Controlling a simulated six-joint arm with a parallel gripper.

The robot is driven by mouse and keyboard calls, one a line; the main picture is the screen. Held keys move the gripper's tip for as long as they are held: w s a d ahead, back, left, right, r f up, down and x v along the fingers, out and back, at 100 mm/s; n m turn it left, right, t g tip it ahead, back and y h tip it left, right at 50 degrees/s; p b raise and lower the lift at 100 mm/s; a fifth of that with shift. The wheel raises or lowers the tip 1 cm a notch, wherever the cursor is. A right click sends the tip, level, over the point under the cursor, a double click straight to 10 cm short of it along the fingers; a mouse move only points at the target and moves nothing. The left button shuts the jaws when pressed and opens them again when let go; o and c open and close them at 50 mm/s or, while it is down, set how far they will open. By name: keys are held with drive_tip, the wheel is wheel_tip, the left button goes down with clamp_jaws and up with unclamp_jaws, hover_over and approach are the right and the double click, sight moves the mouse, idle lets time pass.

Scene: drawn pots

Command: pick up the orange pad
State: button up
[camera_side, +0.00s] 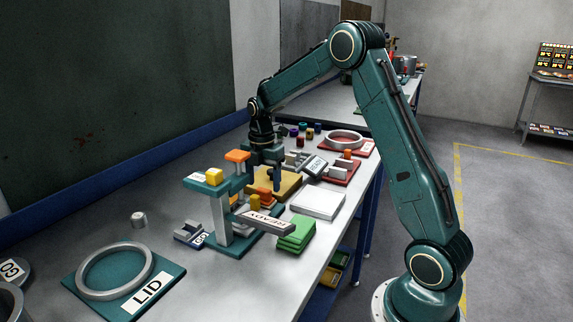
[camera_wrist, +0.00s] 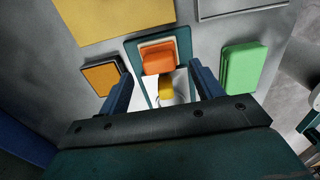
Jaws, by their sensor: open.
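An orange pad (camera_side: 237,156) sits on one end of a teal-topped grey stand (camera_side: 222,225) in the side view. A yellow block (camera_side: 215,176) sits on the stand's other teal arm. My gripper (camera_side: 268,175) is beside the orange pad, just to its right in the picture. In the wrist view, an orange pad (camera_wrist: 158,62) lies on a cream plate over a teal plate, and a yellow piece (camera_wrist: 166,90) shows below it. My gripper's two blue fingers (camera_wrist: 160,72) are spread apart, with the orange pad seen between their tips. Nothing is held. The height gap is unclear.
Green pads (camera_side: 296,233) and a white tray (camera_side: 318,203) are right of the stand. A tan board (camera_side: 285,185) lies behind. The LID plate (camera_side: 145,293) is at front left. Another orange-topped pad (camera_wrist: 101,76) is left.

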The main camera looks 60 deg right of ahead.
sight(264, 189)
drive_tip(key=shift+f, duration=1.85)
drive_tip(key=c, duration=1.1)
drive_tip(key=shift+o, duration=0.2)
drive_tip(key=shift+r, duration=0.2)
wheel_tip(264, 189, up, 20)
drive_tip(key=shift+f, duration=0.15)
drive_tip(key=o, duration=0.4)
drive_tip(key=c, duration=0.3)
